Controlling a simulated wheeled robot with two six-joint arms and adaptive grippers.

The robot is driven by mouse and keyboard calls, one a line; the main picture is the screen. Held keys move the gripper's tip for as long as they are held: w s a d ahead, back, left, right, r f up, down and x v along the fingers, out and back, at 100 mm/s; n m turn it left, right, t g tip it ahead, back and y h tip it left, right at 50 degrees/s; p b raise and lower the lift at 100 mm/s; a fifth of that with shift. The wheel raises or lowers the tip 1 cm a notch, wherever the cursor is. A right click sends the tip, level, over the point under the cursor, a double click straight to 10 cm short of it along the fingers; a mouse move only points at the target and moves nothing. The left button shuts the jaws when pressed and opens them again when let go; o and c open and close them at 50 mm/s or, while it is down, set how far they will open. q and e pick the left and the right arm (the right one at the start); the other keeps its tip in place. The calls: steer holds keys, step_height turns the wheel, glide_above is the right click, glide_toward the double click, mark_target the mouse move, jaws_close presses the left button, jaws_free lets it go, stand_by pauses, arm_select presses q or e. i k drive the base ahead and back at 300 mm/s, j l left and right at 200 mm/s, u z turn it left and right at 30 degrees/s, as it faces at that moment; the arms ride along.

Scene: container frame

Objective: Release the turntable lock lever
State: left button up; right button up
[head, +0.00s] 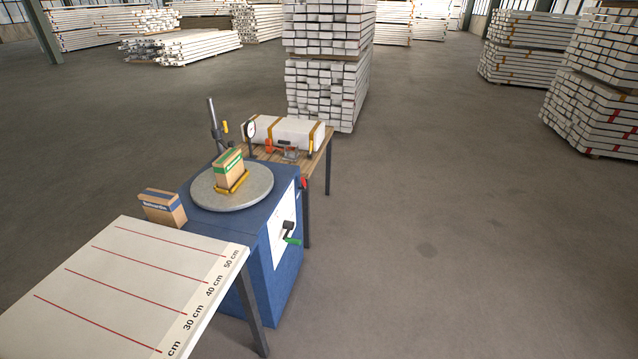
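A round grey turntable (205,194) sits on top of a blue cabinet (272,282). A cardboard box with a green label (228,168) stands upright on it, with a yellow piece (234,184) at its foot. On the cabinet's right side is a white panel (277,228) with a black part (288,226) and a green handle (293,241) sticking out to the right. A red knob (303,183) sits near the cabinet's upper right corner. I cannot tell which of these is the lock lever. Neither gripper is in view.
A white table with red measuring lines (140,272) adjoins the cabinet at the front left. Another cardboard box (163,207) stands left of the turntable. A wooden table (322,160) with a white package is behind. The floor to the right (440,230) is clear.

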mark_target(304, 189)
steer(key=i+l+z, duration=0.15)
steer(key=i, duration=0.65)
steer(key=i+l+z, duration=0.15)
steer(key=i, duration=0.65)
